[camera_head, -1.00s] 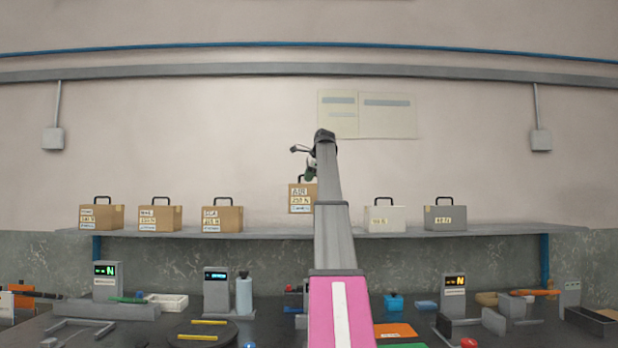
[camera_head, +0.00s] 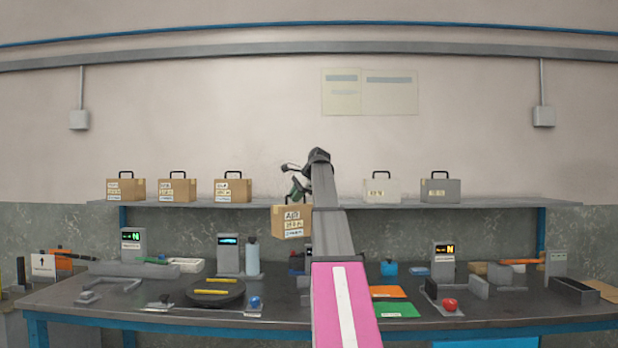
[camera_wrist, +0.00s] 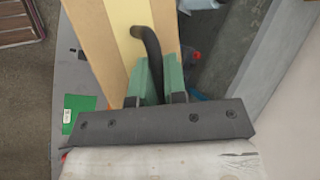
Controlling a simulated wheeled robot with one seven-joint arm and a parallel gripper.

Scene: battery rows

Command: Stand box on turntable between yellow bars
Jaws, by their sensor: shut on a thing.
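My gripper (camera_wrist: 160,85) is shut on the black handle (camera_wrist: 150,55) of a brown cardboard box (camera_head: 291,222) with white labels. In the head view the box hangs in the air, slightly tilted, below shelf height and in front of the shelf. The wrist view shows the box's tan top (camera_wrist: 102,30) beside the green fingers. The dark round turntable (camera_head: 216,298) is on the bench to the lower left of the box. Two yellow bars (camera_head: 212,292) lie across its top, apart, with a bare strip between them. The gripper's fingertips are small in the head view.
The shelf (camera_head: 350,201) holds several other handled boxes, brown ones (camera_head: 178,190) on the left and grey ones on the right. Behind the turntable stand a display unit (camera_head: 230,255) and a bottle (camera_head: 252,258). A blue knob (camera_head: 255,302) is to its right and a grey bracket (camera_head: 108,288) to its left.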

